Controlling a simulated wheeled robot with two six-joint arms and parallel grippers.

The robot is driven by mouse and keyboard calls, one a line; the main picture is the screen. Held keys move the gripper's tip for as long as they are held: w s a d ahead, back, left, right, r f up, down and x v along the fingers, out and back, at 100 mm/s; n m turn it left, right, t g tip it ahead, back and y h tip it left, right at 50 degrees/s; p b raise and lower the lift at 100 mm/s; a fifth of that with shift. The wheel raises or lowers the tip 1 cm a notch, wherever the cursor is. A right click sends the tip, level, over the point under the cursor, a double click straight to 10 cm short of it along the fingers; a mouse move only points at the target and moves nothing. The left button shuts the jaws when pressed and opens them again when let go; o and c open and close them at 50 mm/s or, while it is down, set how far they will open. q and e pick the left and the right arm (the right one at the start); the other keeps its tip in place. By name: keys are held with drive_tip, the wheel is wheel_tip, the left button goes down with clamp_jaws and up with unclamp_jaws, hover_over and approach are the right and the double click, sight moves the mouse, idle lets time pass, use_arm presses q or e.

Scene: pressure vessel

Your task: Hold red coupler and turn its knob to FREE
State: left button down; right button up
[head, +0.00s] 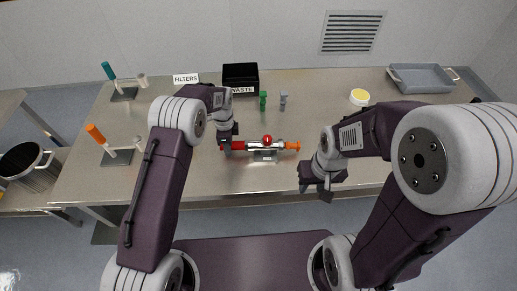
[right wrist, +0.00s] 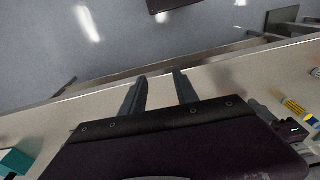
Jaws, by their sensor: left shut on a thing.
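The red coupler (head: 238,146) lies level near the front middle of the table in the head view. It has a red sleeve at the left, a silver body on a small stand, and an orange end at the right. A round red knob (head: 267,139) sits on top; its setting is too small to read. My left gripper (head: 229,145) is shut on the red left part of the coupler. My right gripper (head: 323,192) is apart from it, at the table's front edge to the right. The right wrist view shows its two fingers (right wrist: 160,82) spread and empty.
On the steel table (head: 180,165) stand a black waste bin (head: 240,74), green (head: 263,99) and grey (head: 283,101) small fittings, a yellow-topped jar (head: 359,97) and a grey tray (head: 421,77). Teal-handled (head: 107,70) and orange-handled (head: 97,135) holders stand left.

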drive_tip(key=o, duration=0.3)
drive_tip(key=shift+o, duration=0.2)
wheel_tip(320, 180, up, 10)
drive_tip(key=n+y, duration=0.4)
drive_tip(key=n, duration=1.4)
hover_over(267, 138)
drive_tip(key=s+d, duration=0.3)
drive_tip(key=d, duration=0.1)
drive_tip(key=shift+g, duration=0.5)
drive_tip(key=w+x, duration=0.1)
drive_tip(key=x, duration=0.4)
drive_tip(key=w+d+x, duration=0.1)
drive_tip(key=x, duration=0.3)
drive_tip(key=d+x, duration=0.1)
drive_tip(key=x, duration=0.4)
drive_tip(key=shift+w+a+f, duration=0.15)
drive_tip(key=shift+w+f, duration=0.3)
drive_tip(key=shift+f, duration=0.25)
